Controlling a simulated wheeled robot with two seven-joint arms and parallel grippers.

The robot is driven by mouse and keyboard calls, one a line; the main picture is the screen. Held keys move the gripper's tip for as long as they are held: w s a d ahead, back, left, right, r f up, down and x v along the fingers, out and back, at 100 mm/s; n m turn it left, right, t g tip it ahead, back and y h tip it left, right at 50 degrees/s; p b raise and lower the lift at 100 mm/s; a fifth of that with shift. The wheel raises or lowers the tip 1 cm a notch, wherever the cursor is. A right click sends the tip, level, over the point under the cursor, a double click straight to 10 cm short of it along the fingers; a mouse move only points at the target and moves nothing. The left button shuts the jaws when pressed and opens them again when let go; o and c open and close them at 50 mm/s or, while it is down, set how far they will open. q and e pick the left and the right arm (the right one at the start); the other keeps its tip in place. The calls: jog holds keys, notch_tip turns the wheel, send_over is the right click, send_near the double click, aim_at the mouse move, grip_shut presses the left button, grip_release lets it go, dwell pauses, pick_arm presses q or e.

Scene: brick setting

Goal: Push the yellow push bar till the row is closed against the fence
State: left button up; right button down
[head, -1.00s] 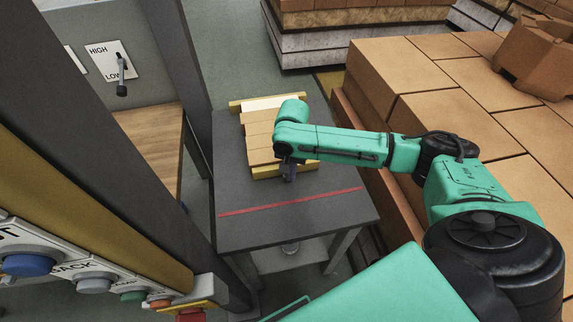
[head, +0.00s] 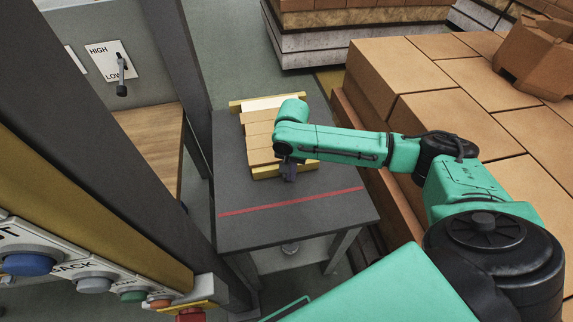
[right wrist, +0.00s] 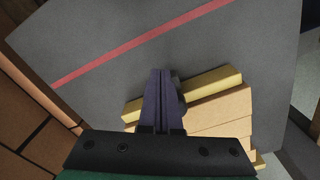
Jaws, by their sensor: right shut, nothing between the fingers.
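The yellow push bar (head: 270,173) lies across the near end of the row of tan bricks (head: 262,131) on a dark table. The yellow fence (head: 240,103) stands at the row's far end. A pale strip (head: 268,104) shows between fence and bricks; I cannot tell if it is a gap or a surface. My right gripper (head: 289,177) is shut and empty, low at the near side of the push bar. In the right wrist view its fingers (right wrist: 161,72) cross in front of the bar (right wrist: 217,86), beside a dark knob (right wrist: 181,104). Contact is unclear. My left gripper is out of view.
A red line (head: 290,201) crosses the dark table (head: 232,225) on the near side. Stacked large bricks (head: 450,85) stand close on the right. A dark post rises on the left, with a button panel (head: 95,284). The near table top is clear.

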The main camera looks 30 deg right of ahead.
jog(key=shift+w, duration=0.15)
jog(key=shift+w+d, duration=0.2)
jog(key=shift+w, duration=0.55)
